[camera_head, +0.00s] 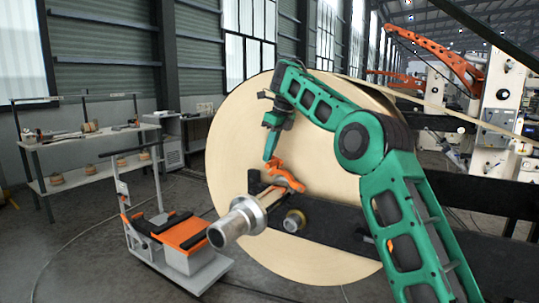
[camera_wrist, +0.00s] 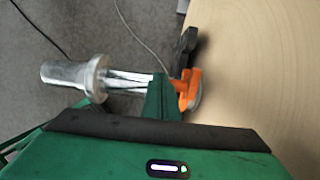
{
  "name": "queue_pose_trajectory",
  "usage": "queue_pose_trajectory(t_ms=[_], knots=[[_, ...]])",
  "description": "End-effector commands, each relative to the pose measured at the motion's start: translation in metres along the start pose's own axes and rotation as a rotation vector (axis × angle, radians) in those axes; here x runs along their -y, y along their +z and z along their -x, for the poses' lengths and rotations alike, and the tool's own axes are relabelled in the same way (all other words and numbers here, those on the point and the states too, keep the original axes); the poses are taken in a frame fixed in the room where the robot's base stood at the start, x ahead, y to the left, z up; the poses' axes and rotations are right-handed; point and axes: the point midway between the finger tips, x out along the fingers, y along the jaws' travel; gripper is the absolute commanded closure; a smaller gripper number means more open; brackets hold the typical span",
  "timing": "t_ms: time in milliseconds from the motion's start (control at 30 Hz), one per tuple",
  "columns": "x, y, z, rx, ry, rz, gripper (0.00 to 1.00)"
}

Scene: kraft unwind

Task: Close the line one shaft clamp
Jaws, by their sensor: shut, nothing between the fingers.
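The orange shaft clamp (camera_head: 287,180) sits around or over the silver shaft (camera_head: 238,222) close to the face of the big kraft roll. In the wrist view the orange clamp (camera_wrist: 190,90) is at the inner end of the shaft (camera_wrist: 75,75). I cannot tell whether the clamp is open or closed. My green gripper (camera_head: 269,158) points down just above the clamp's upper part, touching it or very near it. In the wrist view my shut gripper (camera_wrist: 160,98) hides part of the shaft and clamp. It holds nothing.
The kraft roll (camera_head: 235,130) stands close behind my gripper. A dark stand beam (camera_head: 345,228) runs right of the clamp, with a brass-coloured round part (camera_head: 294,221) below. An orange-topped cart (camera_head: 180,232) stands at left, and a shelf bench (camera_head: 90,140) farther back.

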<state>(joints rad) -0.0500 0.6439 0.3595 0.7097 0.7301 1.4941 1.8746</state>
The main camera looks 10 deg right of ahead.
Motion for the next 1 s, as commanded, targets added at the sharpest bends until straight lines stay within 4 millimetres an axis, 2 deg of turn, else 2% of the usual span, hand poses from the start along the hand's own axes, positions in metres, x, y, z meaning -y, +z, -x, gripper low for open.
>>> queue_pose_trajectory(t_ms=[600, 1000], knots=[[-0.002, 0.008, -0.040, 0.001, -0.003, -0.011, 1.00], [0.002, 0.007, -0.045, 0.001, -0.005, -0.015, 1.00]])
